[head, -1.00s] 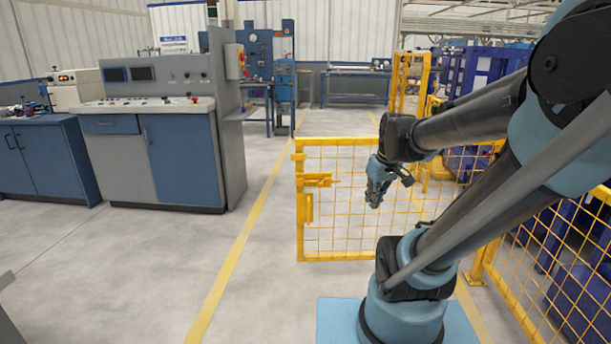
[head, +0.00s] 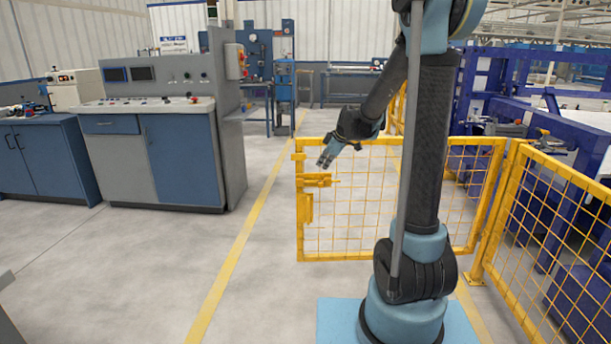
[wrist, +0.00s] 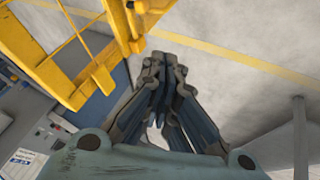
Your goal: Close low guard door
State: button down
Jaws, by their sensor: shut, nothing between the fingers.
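The low guard door (head: 352,220) is a yellow frame with wire mesh, standing across the floor in the head view. Its latch (head: 316,181) sits on the left upright, and its right side is by the post of the side fence. My gripper (head: 326,163) is just above the latch, near the door's top left corner. In the wrist view my gripper (wrist: 158,62) has its fingers together and empty. The yellow door frame (wrist: 70,95) shows there to the left of the fingers. I cannot tell from the head view whether they touch.
A side fence (head: 560,215) of yellow mesh runs along the right, with blue machinery (head: 500,85) behind it. A grey and blue control console (head: 165,150) stands at left. The floor (head: 245,270) left of the door is clear.

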aim_at(306, 173)
jog(key=shift+n+y, duration=0.3)
jog(key=shift+n, duration=0.6)
jog(key=w+a+f, duration=0.2)
jog(key=w+f, duration=0.1)
jog(key=w+a+f, duration=0.3)
jog(key=w+f, duration=0.1)
jog(key=w+a+f, duration=0.2)
jog(key=w+f, duration=0.1)
jog(key=w, duration=0.1)
jog(key=shift+w+a+f, duration=0.15)
jog(key=shift+a, duration=0.25)
jog(key=shift+w+a, duration=0.1)
jog(key=shift+w, duration=0.75)
